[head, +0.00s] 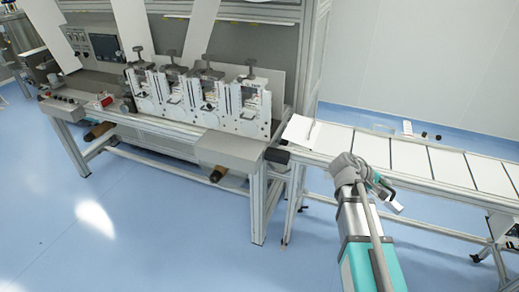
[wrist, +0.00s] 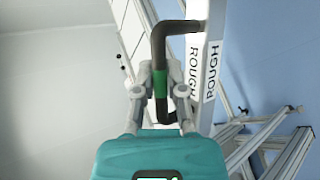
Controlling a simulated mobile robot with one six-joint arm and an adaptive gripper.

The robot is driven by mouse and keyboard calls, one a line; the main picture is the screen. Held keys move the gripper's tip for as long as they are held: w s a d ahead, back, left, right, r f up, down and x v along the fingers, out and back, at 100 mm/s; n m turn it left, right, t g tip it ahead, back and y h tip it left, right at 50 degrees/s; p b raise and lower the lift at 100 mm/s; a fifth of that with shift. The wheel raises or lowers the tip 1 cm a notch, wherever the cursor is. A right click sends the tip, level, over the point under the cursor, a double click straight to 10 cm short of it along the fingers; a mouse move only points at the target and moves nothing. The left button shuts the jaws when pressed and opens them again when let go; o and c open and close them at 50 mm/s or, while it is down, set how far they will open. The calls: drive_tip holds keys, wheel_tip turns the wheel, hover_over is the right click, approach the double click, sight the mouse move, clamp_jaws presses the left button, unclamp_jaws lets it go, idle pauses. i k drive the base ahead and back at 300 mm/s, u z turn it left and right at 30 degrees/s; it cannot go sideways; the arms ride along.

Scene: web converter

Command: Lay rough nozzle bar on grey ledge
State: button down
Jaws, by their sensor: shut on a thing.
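The rough nozzle bar (wrist: 212,45) is a white bar marked "ROUGH" with a dark bent handle (wrist: 159,48). My gripper (wrist: 161,86) is shut on the handle at its green band, in the wrist view. The bar lies to the right of the fingers and runs out of the top of that view. In the head view my gripper (head: 386,194) is small, beside the conveyor table, and the bar cannot be made out clearly. A grey ledge (head: 232,151) runs along the machine's front, left of my arm and apart from it.
Several white upright units (head: 205,95) stand behind the ledge. The blue floor (head: 140,220) is clear at front left.

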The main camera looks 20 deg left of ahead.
sight(228, 145)
drive_tip(key=z, duration=0.3)
drive_tip(key=i, duration=0.1)
drive_tip(key=u, duration=1.5)
drive_tip(key=k, duration=0.65)
drive_tip(key=u, duration=0.3)
drive_tip(key=i, duration=1.7)
drive_tip(key=z, duration=0.3)
